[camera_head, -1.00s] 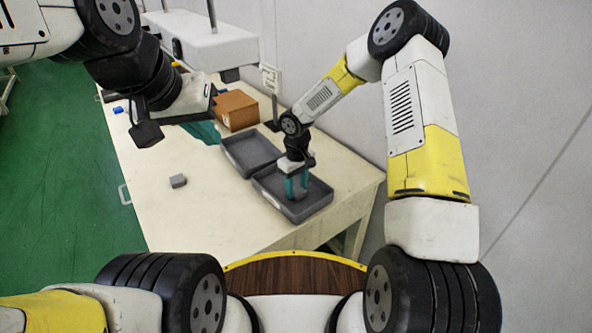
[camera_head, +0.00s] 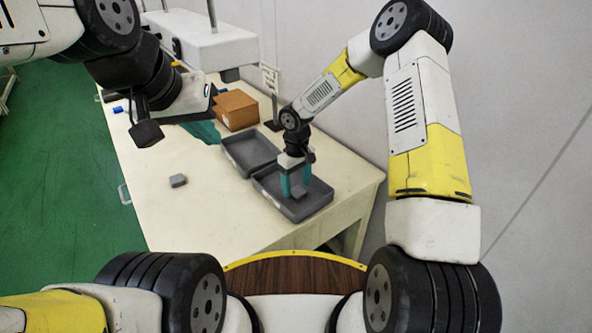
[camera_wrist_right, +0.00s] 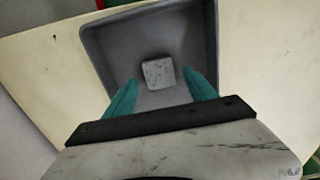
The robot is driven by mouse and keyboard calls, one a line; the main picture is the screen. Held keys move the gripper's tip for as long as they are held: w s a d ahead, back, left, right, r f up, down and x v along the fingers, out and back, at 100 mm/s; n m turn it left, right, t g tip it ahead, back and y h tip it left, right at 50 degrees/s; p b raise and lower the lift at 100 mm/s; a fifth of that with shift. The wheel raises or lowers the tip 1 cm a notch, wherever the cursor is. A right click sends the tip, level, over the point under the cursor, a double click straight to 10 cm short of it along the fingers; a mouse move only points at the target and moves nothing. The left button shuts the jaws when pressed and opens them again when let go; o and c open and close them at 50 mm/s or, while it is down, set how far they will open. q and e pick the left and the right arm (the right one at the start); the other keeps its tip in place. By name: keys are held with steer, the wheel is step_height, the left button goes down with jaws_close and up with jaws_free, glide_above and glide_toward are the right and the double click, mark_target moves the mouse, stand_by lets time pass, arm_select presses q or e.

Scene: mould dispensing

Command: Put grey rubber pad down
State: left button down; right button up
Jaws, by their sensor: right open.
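A grey rubber pad (camera_head: 299,192) lies on the floor of the nearer grey tray (camera_head: 262,192). The right wrist view also shows the pad (camera_wrist_right: 158,72), as a small speckled square block inside the tray (camera_wrist_right: 97,50). My right gripper (camera_head: 295,186) is over this tray with its teal fingers apart. In the right wrist view its fingertips (camera_wrist_right: 160,80) stand either side of the pad, with gaps. My left gripper (camera_head: 204,131) is over the far left part of the table; its teal fingers are partly hidden and their opening is unclear.
A second grey block (camera_head: 178,181) lies on the cream table (camera_head: 190,225). Another grey tray (camera_head: 233,163) adjoins the nearer one. A brown box (camera_head: 237,110) and a white machine (camera_head: 205,40) stand behind. The table's front left is clear.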

step_height(320, 180, up, 10)
step_height(320, 180, up, 10)
steer(key=m+t, duration=0.1)
glide_above(297, 191)
steer(key=s+d, duration=0.3)
steer(key=d, duration=0.2)
steer(key=s+d+r+m+t+y, duration=0.1)
steer(key=s+d+r+m+t, duration=0.1)
steer(key=s+r, duration=0.5)
steer(key=s+d+r+m+t+y, duration=0.1)
steer(key=s+d+r+m+t, duration=0.2)
steer(key=s, duration=1.2)
steer(key=d+r+m, duration=0.1)
steer(key=d+r, duration=0.2)
steer(key=r, duration=0.2)
steer(key=shift+s, duration=0.15)
